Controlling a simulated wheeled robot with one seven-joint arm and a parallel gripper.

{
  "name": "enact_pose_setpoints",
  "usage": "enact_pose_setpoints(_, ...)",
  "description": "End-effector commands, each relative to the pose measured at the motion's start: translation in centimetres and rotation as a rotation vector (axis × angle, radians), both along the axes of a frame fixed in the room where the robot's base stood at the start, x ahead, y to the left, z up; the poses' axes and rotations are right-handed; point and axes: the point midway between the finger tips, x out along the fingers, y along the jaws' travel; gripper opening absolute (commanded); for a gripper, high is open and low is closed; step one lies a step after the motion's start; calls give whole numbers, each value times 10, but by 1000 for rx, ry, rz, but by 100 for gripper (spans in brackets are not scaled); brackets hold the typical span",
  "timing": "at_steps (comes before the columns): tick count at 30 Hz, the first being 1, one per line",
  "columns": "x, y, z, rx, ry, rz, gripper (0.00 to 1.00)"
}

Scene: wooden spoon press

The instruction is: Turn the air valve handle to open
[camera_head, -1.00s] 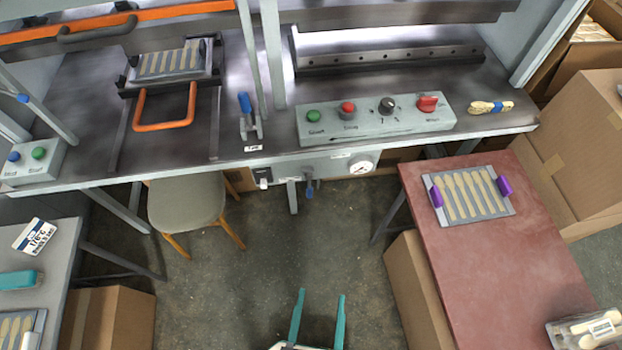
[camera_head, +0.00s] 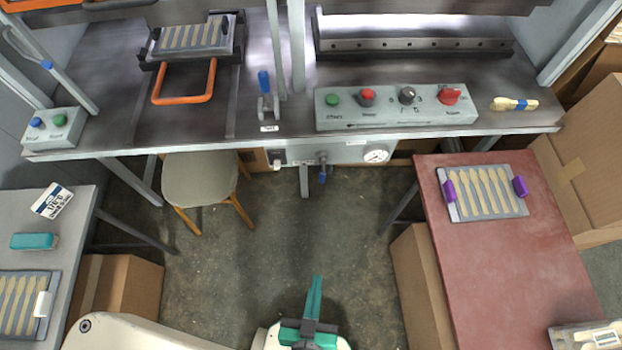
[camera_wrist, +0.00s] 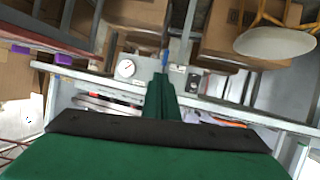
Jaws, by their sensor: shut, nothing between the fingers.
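The air valve, with a small blue handle (camera_head: 323,176), hangs below the front edge of the press table, left of a round white gauge (camera_head: 376,154). The handle points downward in the head view. In the wrist view, which is turned over, the blue handle (camera_wrist: 165,58) shows just beyond the fingertips, with the gauge (camera_wrist: 126,68) to its left. My gripper (camera_head: 317,281) has its teal fingers shut together with nothing between them. It is in front of the table, apart from the handle in the head view. The wrist view (camera_wrist: 160,78) does not clearly show the gap.
A control panel (camera_head: 395,120) with buttons and knobs sits on the table above the valve. A blue-tipped lever (camera_head: 264,83) stands left of it. A stool (camera_head: 200,180) is at left, a red table (camera_head: 490,255) at right. The floor between is clear.

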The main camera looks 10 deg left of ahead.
Motion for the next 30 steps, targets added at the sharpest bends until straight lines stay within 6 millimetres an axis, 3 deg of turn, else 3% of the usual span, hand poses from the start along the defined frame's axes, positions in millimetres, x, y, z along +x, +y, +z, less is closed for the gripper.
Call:
enact_pose_setpoints(1,5,6,-24,-28,34,31,0)
enact_pose_setpoints(6,16,17,-97,-146,159,116,0)
enact_pose_setpoints(15,44,27,-202,-391,336,212,0)
enact_pose_setpoints(22,78,32,-255,-606,422,238,0)
enact_pose_setpoints(30,129,43,-280,-873,462,206,0)
